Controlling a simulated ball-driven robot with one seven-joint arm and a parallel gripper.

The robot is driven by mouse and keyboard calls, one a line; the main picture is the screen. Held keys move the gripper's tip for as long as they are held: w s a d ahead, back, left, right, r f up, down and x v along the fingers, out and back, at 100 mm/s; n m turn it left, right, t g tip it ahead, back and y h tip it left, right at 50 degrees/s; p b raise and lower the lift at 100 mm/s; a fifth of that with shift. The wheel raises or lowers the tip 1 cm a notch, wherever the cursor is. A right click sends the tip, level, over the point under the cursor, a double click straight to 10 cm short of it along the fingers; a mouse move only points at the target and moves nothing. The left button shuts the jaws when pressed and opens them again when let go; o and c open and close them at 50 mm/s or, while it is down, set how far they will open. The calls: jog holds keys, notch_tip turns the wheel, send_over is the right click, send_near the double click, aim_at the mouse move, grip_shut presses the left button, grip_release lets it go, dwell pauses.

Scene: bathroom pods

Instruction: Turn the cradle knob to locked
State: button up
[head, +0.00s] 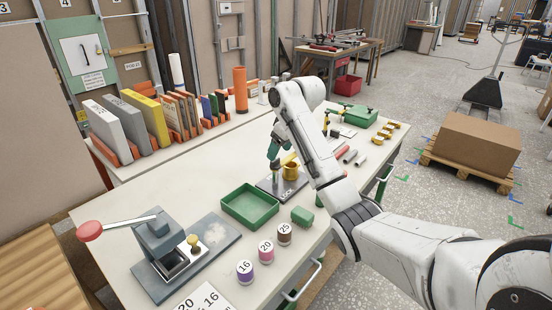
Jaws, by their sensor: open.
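The cradle (267,186) is a dark plate on the white workbench, with white lettering on its front part that seems to read LOCK. A brass-yellow cup-shaped part (292,171) stands on its right side. My gripper (275,168) points down over the left part of the plate, just left of the brass part. Its jaws are open, though small in view. The knob itself cannot be made out clearly; the gripper and my arm cover part of the cradle. I cannot tell whether the jaws touch anything, nor which way the knob points.
Numbered cups (266,251) stand near the front edge. A red-handled press (165,247) is at left. Binders (150,118) line the back; brass parts and cylinders lie right of my arm.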

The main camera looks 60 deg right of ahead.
aim_at(277, 160)
jog(key=shift+x, duration=2.15)
jog(key=c, duration=1.1)
